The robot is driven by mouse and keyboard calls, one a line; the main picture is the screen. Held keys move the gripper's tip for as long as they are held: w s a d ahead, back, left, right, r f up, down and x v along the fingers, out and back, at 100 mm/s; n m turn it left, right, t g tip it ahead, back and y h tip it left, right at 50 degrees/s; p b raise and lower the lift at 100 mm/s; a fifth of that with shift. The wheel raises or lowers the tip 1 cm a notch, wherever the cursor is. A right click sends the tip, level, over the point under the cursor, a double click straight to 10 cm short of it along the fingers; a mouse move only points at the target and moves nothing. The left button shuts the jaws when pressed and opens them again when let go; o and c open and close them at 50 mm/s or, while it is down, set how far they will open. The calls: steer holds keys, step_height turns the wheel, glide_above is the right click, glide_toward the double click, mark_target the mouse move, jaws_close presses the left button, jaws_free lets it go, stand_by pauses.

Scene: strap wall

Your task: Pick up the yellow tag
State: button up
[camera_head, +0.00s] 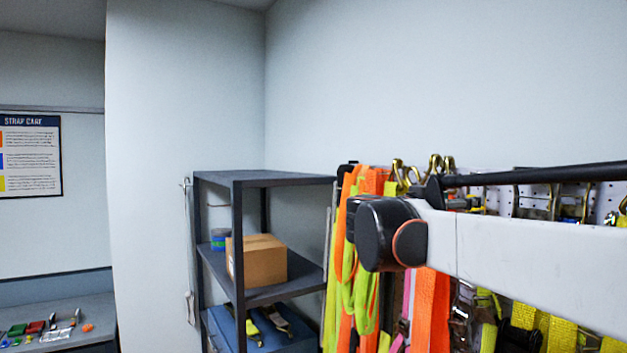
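I cannot make out a yellow tag for certain. Small coloured items, among them a green one (17,330), a red one (35,327) and an orange one (87,327), lie on a grey bench (95,310) at the lower left; they are too small to identify. Yellow straps (555,332) hang at the lower right, partly behind my arm. My white arm link with its black joint crosses the right side. My gripper is not in view.
A dark metal shelf unit (285,178) stands in the middle, holding a cardboard box (258,260) and a blue-green roll (219,239). Orange straps (430,310) hang from a pegboard at right, close behind my arm. A strap chart (30,155) hangs at left.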

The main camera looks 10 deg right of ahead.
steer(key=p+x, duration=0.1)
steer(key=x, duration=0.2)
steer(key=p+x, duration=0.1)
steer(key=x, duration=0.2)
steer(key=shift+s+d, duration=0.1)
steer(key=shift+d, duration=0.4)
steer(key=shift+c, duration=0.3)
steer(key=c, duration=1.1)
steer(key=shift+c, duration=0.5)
